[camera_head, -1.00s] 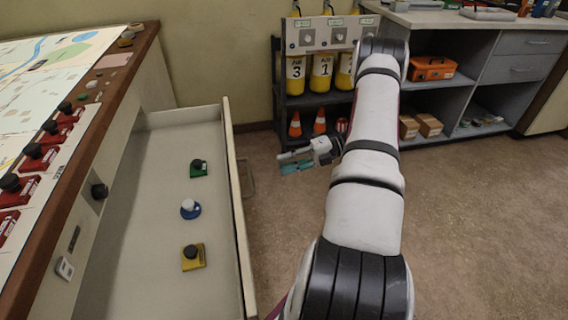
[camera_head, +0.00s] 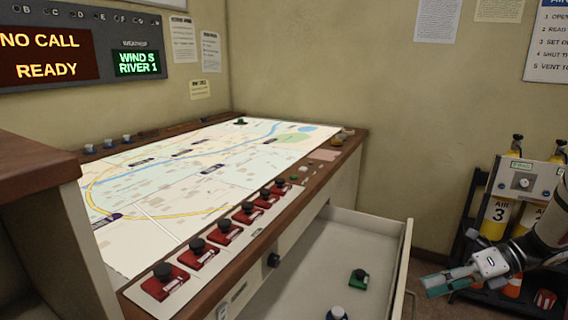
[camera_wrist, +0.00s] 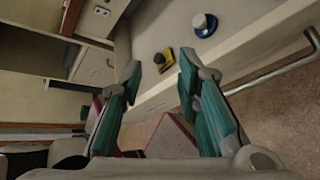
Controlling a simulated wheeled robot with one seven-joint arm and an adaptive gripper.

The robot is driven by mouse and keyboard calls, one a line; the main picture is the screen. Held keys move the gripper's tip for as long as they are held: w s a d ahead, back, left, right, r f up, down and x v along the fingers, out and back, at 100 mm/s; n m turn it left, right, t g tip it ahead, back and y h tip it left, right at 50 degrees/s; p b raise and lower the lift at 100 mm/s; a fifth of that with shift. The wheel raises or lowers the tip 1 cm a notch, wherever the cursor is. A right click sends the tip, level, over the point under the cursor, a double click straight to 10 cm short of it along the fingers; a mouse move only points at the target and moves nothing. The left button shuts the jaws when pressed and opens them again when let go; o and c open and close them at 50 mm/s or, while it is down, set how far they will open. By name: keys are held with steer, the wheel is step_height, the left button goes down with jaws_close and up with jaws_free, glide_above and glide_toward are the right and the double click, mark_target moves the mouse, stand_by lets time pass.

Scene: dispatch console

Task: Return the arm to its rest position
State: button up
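My gripper (camera_head: 448,284) is at the right of the head view, beyond the open drawer's outer wall and in front of the air-bottle rack. In the wrist view my gripper (camera_wrist: 159,72) has its two teal fingers spread apart with nothing between them. My arm enters from the right edge of the head view; most of it is out of frame. The drawer (camera_head: 408,262) stands open. In it are a green piece (camera_head: 358,279) and a blue piece (camera_head: 337,313) with a white knob. The wrist view also shows a yellow piece (camera_wrist: 164,59).
The console map (camera_head: 190,175) fills the middle, with several red-based knobs (camera_head: 225,232) along its front edge. The drawer handle (camera_wrist: 272,72) juts out near my gripper in the wrist view. The rack (camera_head: 478,226) with air bottles and cones stands behind my gripper.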

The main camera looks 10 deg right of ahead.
steer(key=s+a+r+n+g+h, duration=0.25)
steer(key=s+a+r+n, duration=0.25)
steer(key=a+r+n, duration=0.25)
steer(key=s+a+r+n+g+h, duration=0.25)
steer(key=s+a+r+n, duration=0.3)
steer(key=a+n, duration=0.3)
steer(key=s+a+n+t+h, duration=0.35)
steer(key=s+n+h, duration=0.35)
steer(key=s+n, duration=0.9)
step_height(320, 180, up, 22)
steer(key=a+t+p, duration=0.1)
steer(key=t+p, duration=0.1)
steer(key=p, duration=1.7)
steer(key=shift+r+t+p, duration=0.2)
steer(key=shift+t+p, duration=0.1)
steer(key=shift+t, duration=0.05)
steer(key=shift+s, duration=0.1)
